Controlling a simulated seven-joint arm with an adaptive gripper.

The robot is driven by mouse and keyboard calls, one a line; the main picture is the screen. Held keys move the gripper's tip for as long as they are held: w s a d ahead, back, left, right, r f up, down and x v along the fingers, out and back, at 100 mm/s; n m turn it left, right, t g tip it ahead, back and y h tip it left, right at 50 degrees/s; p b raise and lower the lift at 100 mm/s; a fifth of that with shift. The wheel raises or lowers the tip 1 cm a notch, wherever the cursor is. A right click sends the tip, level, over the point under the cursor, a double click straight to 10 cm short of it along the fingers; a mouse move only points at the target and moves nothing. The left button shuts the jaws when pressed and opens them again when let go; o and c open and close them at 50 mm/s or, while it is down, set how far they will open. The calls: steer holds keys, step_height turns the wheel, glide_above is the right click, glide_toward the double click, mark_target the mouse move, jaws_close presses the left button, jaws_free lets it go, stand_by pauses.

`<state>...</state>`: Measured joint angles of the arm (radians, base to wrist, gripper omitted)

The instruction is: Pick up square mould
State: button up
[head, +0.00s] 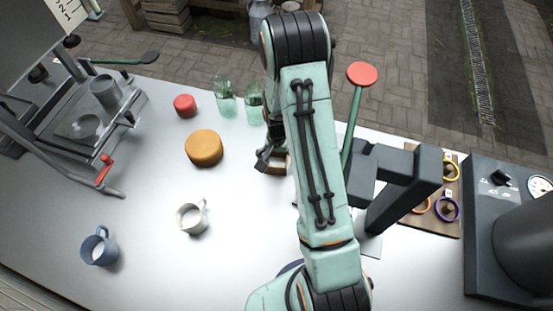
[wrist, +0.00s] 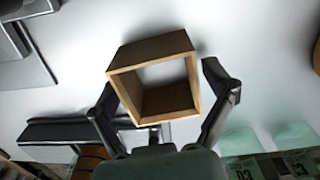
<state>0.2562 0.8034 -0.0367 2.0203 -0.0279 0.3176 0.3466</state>
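The square mould (wrist: 153,50) is an open wooden frame on the white table, centred in the wrist view. In the head view only a small part of the mould (head: 279,163) shows beside my arm; the rest is hidden. My gripper (wrist: 160,80) is open, with one finger on each side of the mould. A gap shows between the right finger and the mould. The left finger is close to the mould's left side, and I cannot tell whether it touches. In the head view my gripper (head: 266,158) is mostly hidden by my arm.
Left of the mould are an orange cheese-like round (head: 204,148), a red round (head: 185,105), green glasses (head: 226,101), a cream mug (head: 192,217) and a blue mug (head: 99,247). A dark press frame (head: 398,185) stands close on the right.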

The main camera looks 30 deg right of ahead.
steer(key=c, duration=0.6)
